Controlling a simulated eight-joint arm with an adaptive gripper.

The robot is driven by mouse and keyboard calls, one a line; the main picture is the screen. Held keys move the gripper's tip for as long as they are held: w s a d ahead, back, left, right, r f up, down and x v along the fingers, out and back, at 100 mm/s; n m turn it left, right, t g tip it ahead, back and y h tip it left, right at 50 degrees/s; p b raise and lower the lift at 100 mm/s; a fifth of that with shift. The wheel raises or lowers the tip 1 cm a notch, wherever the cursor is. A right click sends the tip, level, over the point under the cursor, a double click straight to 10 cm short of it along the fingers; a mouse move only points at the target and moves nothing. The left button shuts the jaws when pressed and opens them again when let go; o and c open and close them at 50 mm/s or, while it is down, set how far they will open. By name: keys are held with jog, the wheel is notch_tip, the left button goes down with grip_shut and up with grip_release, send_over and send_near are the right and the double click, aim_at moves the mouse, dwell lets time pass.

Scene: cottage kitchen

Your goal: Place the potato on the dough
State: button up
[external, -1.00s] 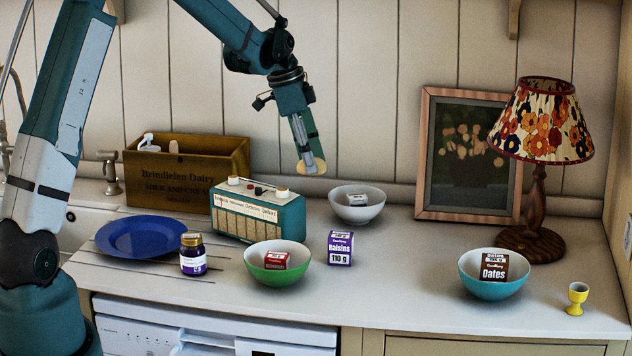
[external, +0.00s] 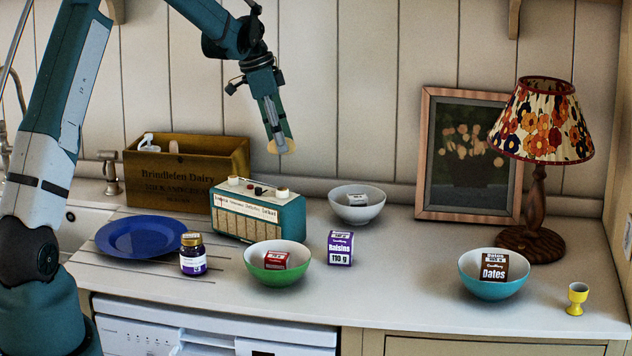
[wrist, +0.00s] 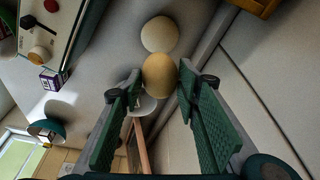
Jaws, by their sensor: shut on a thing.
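My gripper (external: 281,148) is above and behind the radio, pointing down. Its fingers are shut on a tan, rounded potato (wrist: 160,75) in the wrist view; it also shows at the fingertips in the external view (external: 287,146). A paler round lump, apparently the dough (wrist: 159,34), lies on the counter just beyond the potato in the wrist view.
The teal radio (external: 258,210) and wooden crate (external: 185,185) stand close by. A white bowl (external: 357,204) is to the right. A green bowl (external: 277,263), raisins box (external: 340,248), jar (external: 193,255) and blue plate (external: 146,236) are in front. The wall (external: 350,100) is close behind.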

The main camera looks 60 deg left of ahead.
jog(key=shift+f, duration=3.1)
jog(key=shift+f, duration=1.9)
jog(key=shift+f, duration=0.15)
jog(key=o, duration=0.9)
jog(key=shift+r+p, duration=0.25)
jog(key=shift+p, duration=0.05)
jog(key=v, duration=1.1)
jog(key=shift+r+b, duration=0.3)
jog(key=shift+r, duration=0.1)
